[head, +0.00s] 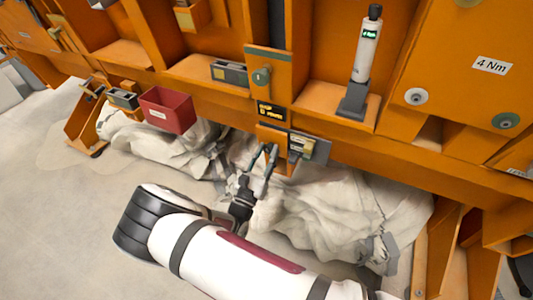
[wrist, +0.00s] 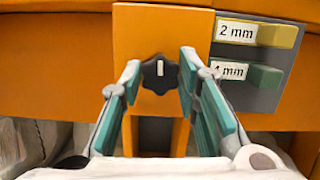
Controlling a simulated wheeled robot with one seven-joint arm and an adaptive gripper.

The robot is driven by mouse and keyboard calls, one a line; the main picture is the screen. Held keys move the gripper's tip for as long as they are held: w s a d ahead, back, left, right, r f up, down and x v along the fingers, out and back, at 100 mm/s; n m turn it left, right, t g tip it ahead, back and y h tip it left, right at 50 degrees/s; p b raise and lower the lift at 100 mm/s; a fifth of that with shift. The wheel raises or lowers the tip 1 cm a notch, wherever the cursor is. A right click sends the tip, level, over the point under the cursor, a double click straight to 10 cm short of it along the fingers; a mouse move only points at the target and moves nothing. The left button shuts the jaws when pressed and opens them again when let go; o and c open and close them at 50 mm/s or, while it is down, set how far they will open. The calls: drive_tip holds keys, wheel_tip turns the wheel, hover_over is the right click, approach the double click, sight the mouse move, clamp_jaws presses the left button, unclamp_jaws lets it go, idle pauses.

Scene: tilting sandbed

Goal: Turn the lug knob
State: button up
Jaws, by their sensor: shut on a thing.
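The lug knob (wrist: 160,74) is a dark, lobed knob with a white upright mark on an orange panel (wrist: 160,22). In the wrist view it sits between the two fingertips of my gripper (head: 269,152). My gripper is shut on the knob, one finger on its left side and one on its right. In the head view my fingers reach the orange block below the wall, and the knob is hidden or too small to make out.
Right of the knob, a grey plate (wrist: 262,96) carries a yellow "2 mm" tab (wrist: 278,36) and a green "4 mm" tab (wrist: 265,76). A red bin (head: 167,110) hangs to the left. A white electric driver (head: 367,50) stands above right. Crumpled pale sheeting lies below.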

drive_tip(key=shift+f, duration=0.1)
drive_tip(key=o, duration=1.2)
drive_tip(key=shift+c, duration=0.2)
drive_tip(key=v, duration=1.2)
